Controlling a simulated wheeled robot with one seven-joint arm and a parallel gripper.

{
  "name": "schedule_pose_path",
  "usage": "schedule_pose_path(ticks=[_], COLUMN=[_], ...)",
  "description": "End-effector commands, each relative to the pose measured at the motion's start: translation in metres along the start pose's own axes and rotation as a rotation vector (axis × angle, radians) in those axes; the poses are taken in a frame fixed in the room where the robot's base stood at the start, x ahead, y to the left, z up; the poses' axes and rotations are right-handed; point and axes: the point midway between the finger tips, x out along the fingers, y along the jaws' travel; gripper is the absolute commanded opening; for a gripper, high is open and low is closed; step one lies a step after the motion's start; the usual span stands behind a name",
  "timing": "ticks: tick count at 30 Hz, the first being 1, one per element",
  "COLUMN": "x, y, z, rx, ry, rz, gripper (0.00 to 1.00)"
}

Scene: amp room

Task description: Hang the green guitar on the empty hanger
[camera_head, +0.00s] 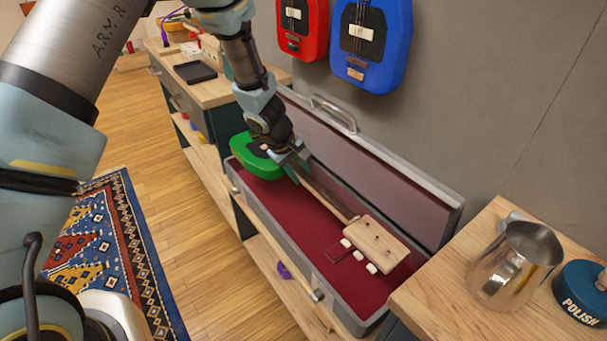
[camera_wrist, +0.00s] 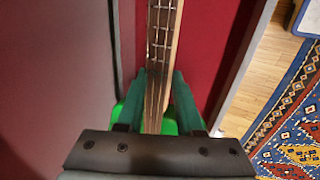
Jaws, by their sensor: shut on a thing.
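The green guitar lies in an open grey case with red lining (camera_head: 285,205). In the head view its green body (camera_head: 254,160) is at the case's far left end, and its pale headstock (camera_head: 376,242) with white pegs points to the near right. My gripper (camera_head: 290,166) reaches down into the case and is shut on the guitar's neck near the body. In the wrist view the neck (camera_wrist: 163,45) runs up between my two green fingers (camera_wrist: 160,97), with bits of green body (camera_wrist: 170,127) below. No empty hanger shows in either view.
A red guitar (camera_head: 301,28) and a blue guitar (camera_head: 371,45) hang on the wall above the case. The raised case lid (camera_head: 370,165) stands along the wall. A metal pitcher (camera_head: 515,262) and a polish tin (camera_head: 582,290) stand on the right counter.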

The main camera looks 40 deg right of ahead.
Motion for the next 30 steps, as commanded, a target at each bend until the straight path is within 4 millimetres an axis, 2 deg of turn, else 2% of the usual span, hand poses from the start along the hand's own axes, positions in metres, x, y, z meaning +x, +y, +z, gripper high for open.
schedule_pose_path(ticks=[30], x=[-0.023], y=[-0.055], z=[-0.001], rx=[0.0], ry=[0.003], rz=[0.004], gripper=[0.0])
